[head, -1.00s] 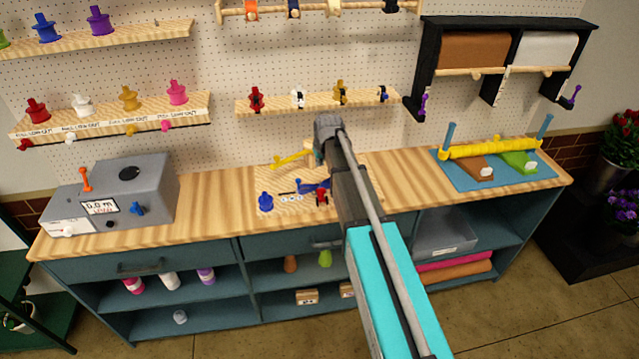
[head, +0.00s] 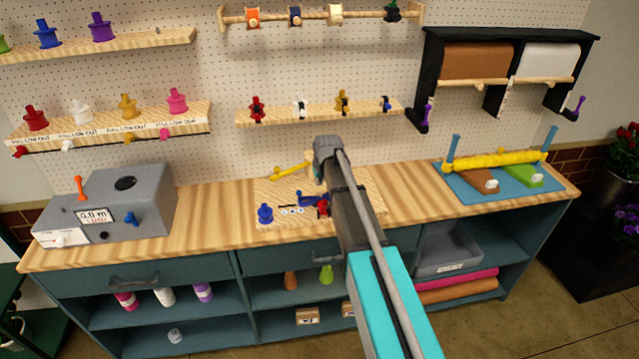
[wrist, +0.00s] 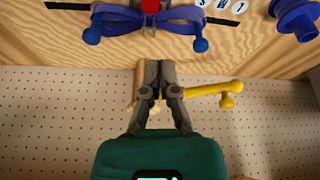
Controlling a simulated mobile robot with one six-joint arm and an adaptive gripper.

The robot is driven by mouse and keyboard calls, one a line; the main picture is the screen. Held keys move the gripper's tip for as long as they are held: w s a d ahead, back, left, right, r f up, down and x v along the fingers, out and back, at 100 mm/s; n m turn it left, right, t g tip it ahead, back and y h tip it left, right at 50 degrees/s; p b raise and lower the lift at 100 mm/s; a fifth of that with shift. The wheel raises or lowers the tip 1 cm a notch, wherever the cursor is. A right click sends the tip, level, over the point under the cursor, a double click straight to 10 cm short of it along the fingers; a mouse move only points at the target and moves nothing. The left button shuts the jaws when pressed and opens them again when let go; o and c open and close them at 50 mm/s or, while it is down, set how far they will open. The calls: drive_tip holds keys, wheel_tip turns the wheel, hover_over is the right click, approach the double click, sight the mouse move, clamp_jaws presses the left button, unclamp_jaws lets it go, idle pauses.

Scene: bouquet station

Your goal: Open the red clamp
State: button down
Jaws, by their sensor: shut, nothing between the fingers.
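In the wrist view, the red part (wrist: 150,5) is cut by the top edge, over the middle of the blue loops (wrist: 125,22). My gripper (wrist: 157,65) is shut and empty, apart from the red part. A yellow lever (wrist: 212,89) shows beside the fingers. In the head view my arm hides the fingertips.
A blue spool (head: 265,213) stands at the board's left. A grey machine (head: 150,205) is on the left bench; a blue mat (head: 460,183) with yellow roller is on the right. Bare bench lies left of the board.

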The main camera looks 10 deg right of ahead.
drive_tip(key=b, duration=0.4)
hover_over(318, 204)
drive_tip(key=shift+w+f, duration=0.1)
drive_tip(key=shift+f, duration=2.35)
drive_tip(key=shift+s+d+r, duration=0.1)
drive_tip(key=shift+s+d, duration=0.1)
drive_tip(key=shift+s, duration=0.8)
drive_tip(key=shift+s+d+r, duration=0.1)
drive_tip(key=shift+s+d, duration=0.05)
drive_tip(key=shift+s, duration=0.85)
drive_tip(key=shift+s+a, duration=0.15)
drive_tip(key=shift+a, duration=0.1)
